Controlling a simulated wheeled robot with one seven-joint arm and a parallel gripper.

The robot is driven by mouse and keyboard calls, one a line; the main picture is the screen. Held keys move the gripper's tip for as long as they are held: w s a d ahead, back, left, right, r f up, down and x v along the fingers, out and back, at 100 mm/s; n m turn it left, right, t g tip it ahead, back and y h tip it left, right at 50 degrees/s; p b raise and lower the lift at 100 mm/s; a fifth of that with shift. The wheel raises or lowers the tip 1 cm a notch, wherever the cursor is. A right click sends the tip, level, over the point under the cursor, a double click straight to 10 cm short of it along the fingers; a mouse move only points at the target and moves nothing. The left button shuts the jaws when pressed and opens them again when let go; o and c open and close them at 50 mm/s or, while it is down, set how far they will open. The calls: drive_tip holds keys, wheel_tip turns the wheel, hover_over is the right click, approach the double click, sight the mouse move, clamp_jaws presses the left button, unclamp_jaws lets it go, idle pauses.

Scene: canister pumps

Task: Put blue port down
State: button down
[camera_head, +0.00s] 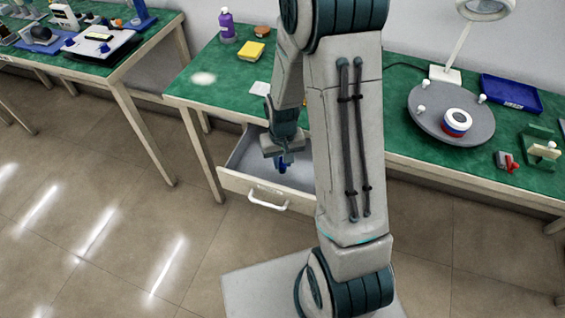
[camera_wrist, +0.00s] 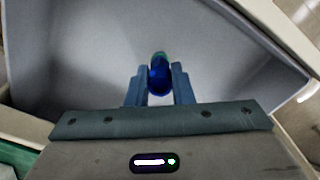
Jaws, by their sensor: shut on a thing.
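The blue port (camera_wrist: 160,76) is a small, rounded, glossy blue piece with a greenish far end, seen in the wrist view. My gripper (camera_wrist: 160,88) is shut on it, with one finger on each side. In the head view my gripper (camera_head: 283,162) points down into the open drawer (camera_head: 240,182), and a bit of blue shows at its fingertips. The drawer's grey inside (camera_wrist: 90,60) lies under the port in the wrist view. I cannot tell whether the port touches the drawer floor.
The green bench (camera_head: 205,62) stands above the drawer, with a purple bottle (camera_head: 227,25) and yellow sponge (camera_head: 251,51) on it. A round grey plate (camera_head: 420,103) and blue tray (camera_head: 511,93) are at the right. The drawer's visible floor looks otherwise empty.

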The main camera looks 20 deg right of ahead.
drive_tip(key=shift+f, duration=0.85)
drive_tip(key=c, duration=1.3)
unclamp_jaws()
drive_tip(key=shift+o, duration=0.2)
wheel_tip(320, 180, up, 12)
drive_tip(key=shift+r+p, duration=0.15)
drive_tip(key=shift+p, duration=0.35)
drive_tip(key=s+r+t, duration=0.2)
drive_tip(key=s+r, duration=1.1)
drive_tip(key=s, duration=0.1)
drive_tip(key=shift+a+t, duration=0.2)
drive_tip(key=shift+t, duration=0.1)
